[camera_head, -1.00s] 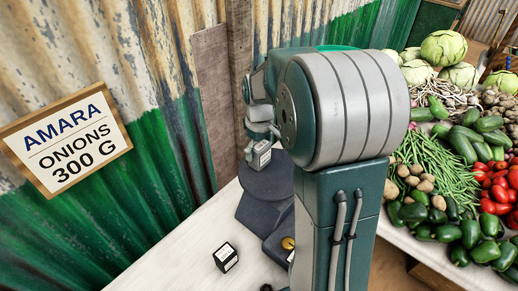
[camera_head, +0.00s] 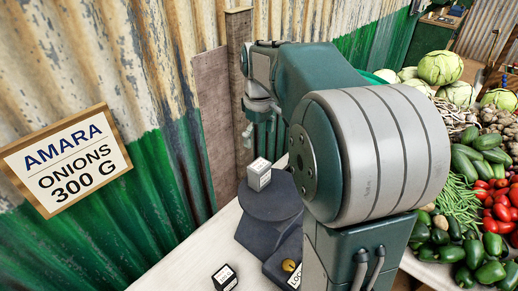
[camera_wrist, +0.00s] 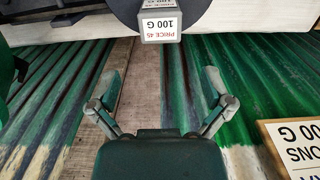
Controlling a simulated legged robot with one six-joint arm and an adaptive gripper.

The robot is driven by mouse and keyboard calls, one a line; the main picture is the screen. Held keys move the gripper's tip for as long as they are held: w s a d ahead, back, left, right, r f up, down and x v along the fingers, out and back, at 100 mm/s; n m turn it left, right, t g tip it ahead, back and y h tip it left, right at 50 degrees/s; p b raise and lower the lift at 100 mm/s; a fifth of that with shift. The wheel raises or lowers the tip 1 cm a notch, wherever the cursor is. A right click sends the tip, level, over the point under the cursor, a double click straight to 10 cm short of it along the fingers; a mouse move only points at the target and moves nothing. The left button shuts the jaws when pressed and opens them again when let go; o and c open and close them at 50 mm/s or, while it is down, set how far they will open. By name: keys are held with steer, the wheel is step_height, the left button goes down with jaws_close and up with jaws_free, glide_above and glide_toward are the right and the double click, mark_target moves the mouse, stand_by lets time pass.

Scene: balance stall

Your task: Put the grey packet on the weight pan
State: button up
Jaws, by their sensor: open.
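The grey packet (camera_head: 259,177) stands upright on the dark round weight pan (camera_head: 283,207), near its back-left rim in the head view. In the wrist view the packet (camera_wrist: 160,24) shows a "PRICE 45 100 G" label, and part of the pan (camera_wrist: 197,14) lies behind it. My gripper (camera_head: 262,122) is above the packet and apart from it. In the wrist view its two fingers (camera_wrist: 162,82) are spread wide with nothing between them. My arm hides part of the scale's right side.
A black packet with a white label (camera_head: 224,277) stands on the pale counter (camera_head: 185,265). A round yellow piece (camera_head: 289,265) is on the scale's front. A sign (camera_head: 66,160) reading "AMARA ONIONS 300 G" hangs on the corrugated wall. Vegetables (camera_head: 470,180) fill the right side.

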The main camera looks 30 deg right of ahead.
steer(key=s+a+m+t, duration=0.2)
steer(key=s+a, duration=0.4)
steer(key=s, duration=0.3)
steer(key=s+a+m+t, duration=0.2)
steer(key=s+a, duration=0.4)
steer(key=s, duration=0.4)
steer(key=shift+a+t, duration=0.35)
steer(key=shift+t, duration=0.45)
steer(key=shift+s, duration=0.1)
